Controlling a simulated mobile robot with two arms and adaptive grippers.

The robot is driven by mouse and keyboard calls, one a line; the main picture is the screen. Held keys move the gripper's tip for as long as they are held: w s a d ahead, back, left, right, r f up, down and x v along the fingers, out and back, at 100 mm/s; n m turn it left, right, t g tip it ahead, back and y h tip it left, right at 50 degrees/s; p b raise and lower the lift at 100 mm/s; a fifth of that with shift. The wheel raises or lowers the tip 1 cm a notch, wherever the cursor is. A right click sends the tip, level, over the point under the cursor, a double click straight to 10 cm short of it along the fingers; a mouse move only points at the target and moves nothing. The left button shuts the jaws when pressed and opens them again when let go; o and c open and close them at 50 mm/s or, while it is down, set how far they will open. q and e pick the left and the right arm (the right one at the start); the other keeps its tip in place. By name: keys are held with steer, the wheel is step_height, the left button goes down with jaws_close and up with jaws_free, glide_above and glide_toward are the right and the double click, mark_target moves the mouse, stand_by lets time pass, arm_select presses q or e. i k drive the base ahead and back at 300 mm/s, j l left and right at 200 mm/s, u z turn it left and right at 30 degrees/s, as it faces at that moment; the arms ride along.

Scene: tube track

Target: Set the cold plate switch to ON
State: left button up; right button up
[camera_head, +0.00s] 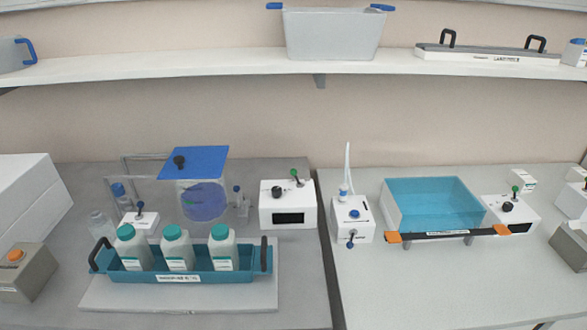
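A flat grey plate (95,298) lies on the left bench under a blue tray (215,276) of white bottles with teal caps; it may be the cold plate. A white control box (270,215) behind it has a dark display, a black knob and a green-tipped toggle switch (295,175). A small white box (143,223) further left has a dark-tipped toggle (140,206). I cannot read which switch belongs to the cold plate. Neither gripper is in view.
On the right bench are a white box (352,228) with blue controls, a clear blue bath (432,205) and another white box (520,213) with a green-tipped toggle. A blue-lidded clear vessel (203,202) stands behind the tray. A shelf (200,66) runs above.

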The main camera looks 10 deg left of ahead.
mark_target(292, 171)
steer(key=k+z, duration=0.2)
steer(key=k, duration=0.25)
steer(key=k+l+z, duration=0.25)
steer(key=k, duration=0.2)
